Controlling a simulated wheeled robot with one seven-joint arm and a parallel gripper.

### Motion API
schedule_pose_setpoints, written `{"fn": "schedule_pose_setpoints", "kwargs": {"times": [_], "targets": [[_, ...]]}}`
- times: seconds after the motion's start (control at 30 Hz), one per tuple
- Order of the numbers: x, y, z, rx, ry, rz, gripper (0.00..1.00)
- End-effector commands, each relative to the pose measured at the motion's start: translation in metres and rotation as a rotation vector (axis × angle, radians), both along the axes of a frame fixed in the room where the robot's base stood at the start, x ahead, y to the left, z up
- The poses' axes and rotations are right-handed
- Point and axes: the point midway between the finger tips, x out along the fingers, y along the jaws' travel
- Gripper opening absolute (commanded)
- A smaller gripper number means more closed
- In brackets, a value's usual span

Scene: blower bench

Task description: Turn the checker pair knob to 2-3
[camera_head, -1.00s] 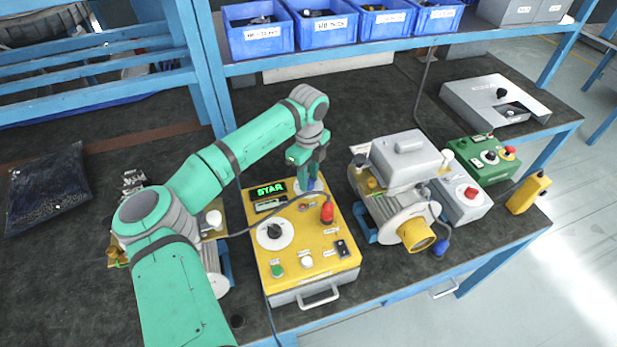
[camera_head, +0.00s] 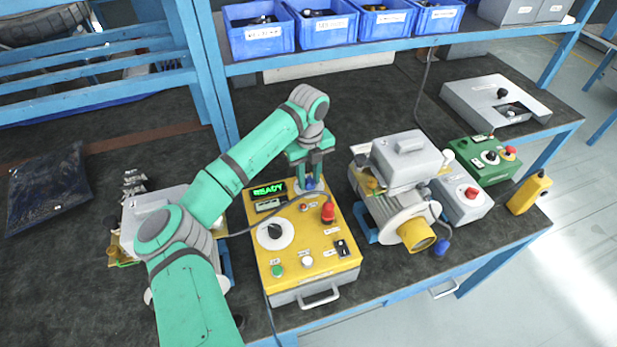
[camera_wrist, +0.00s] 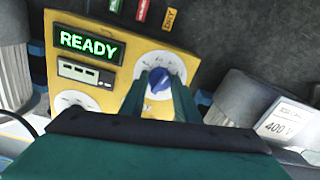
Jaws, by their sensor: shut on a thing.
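The yellow checker box (camera_head: 290,287) stands on the dark bench, its display (camera_head: 268,188) lit green and reading READY, which also shows in the wrist view (camera_wrist: 89,41). The pair knob (camera_wrist: 159,84) is blue, on a round white dial (camera_wrist: 151,62) at the far end of the box. My gripper (camera_wrist: 160,78) comes down over this knob, its two fingers on either side of it and shut on it. The dial's labels are partly hidden and too small to read. A second dial with a black knob (camera_head: 274,231) sits nearer the front.
A motor unit with a yellow end (camera_head: 417,236) stands close to the right of the box; another unit is partly hidden behind my arm at left. Blue bins (camera_head: 259,40) line the shelf behind.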

Motion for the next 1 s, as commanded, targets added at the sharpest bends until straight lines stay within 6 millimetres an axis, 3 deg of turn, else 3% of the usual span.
{"fn": "schedule_pose_setpoints", "kwargs": {"times": [0.2, 0.23, 0.3, 0.67, 0.77, 1.0], "targets": [[-0.001, 0.0, 0.0, 0.002, 0.005, -0.001, 0.06], [-0.001, -0.001, 0.0, 0.002, 0.005, -0.001, 0.36], [-0.001, -0.001, 0.0, 0.002, 0.005, -0.001, 0.47], [-0.001, -0.001, 0.004, 0.002, 0.002, -0.001, 0.47], [0.0, 0.001, 0.015, 0.003, 0.003, 0.002, 0.47], [0.0, 0.002, 0.059, 0.002, 0.001, 0.004, 0.47]]}}
